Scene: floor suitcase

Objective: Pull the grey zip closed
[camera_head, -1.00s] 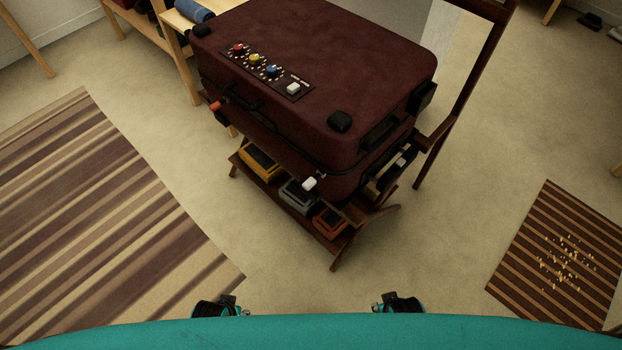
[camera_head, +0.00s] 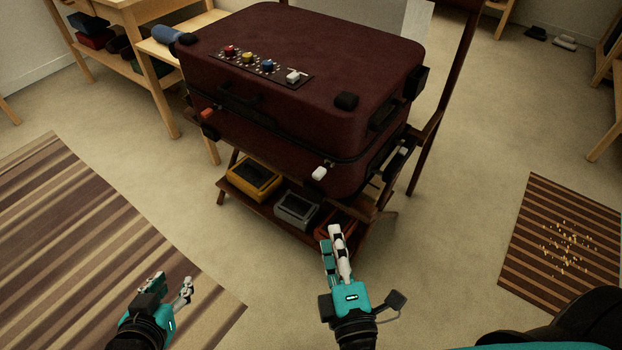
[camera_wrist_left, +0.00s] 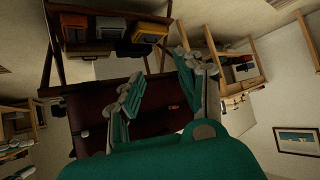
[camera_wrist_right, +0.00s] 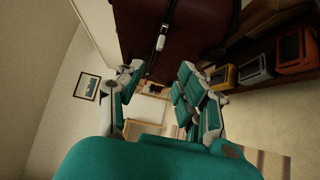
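A dark maroon suitcase (camera_head: 300,75) lies with its lid down on a wooden rack. A pale grey zip pull (camera_head: 319,174) hangs at the seam near its front right corner. It also shows in the right wrist view (camera_wrist_right: 160,43). An orange pull (camera_head: 207,113) sits at the seam's left end. My right gripper (camera_head: 331,236) is below the pale pull in the head view, apart from it; its fingers are spread and empty in the right wrist view (camera_wrist_right: 161,72). My left gripper (camera_head: 174,280) is open and empty, low at left over the striped rug.
The rack's lower shelf holds a yellow box (camera_head: 253,180), a grey box (camera_head: 296,208) and an orange box (camera_head: 335,221). A wooden shelf unit (camera_head: 165,100) stands behind left. A striped mat (camera_head: 525,245) with small pale bits lies at right. Floor around the rack's front is clear.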

